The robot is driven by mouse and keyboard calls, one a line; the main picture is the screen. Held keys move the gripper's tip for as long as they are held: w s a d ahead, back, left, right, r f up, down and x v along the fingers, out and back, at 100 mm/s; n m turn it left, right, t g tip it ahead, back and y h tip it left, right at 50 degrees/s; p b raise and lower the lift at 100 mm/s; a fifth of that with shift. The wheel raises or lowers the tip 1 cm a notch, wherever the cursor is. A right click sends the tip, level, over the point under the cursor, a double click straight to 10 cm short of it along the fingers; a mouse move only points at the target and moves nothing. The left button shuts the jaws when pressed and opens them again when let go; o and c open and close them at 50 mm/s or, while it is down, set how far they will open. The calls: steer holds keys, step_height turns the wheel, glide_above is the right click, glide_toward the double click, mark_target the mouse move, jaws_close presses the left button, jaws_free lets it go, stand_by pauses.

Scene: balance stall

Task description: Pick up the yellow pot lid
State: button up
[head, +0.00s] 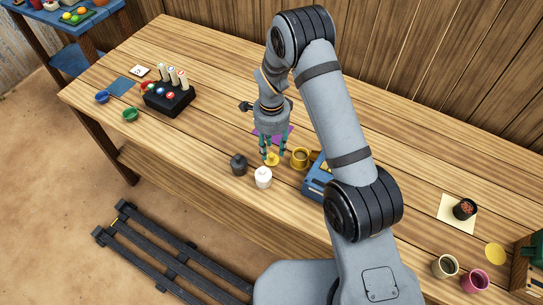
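A small yellow round thing, which looks like the yellow pot lid (272,160), lies on the wooden table just below my gripper. My gripper (273,154) points down over it, with its teal fingers apart. The fingertips are close to the lid and partly in front of it. I cannot tell whether they touch it. A yellow mug (300,158) stands just right of the lid.
A dark pot (239,165) and a white pot (263,178) stand close in front. A blue box (318,178) is to the right, partly behind my arm. A purple mat (285,131) lies behind. A black block with levers (170,98) stands left.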

mark_target(271, 158)
steer(key=shift+f, duration=1.4)
steer(key=shift+c, duration=1.2)
jaws_close()
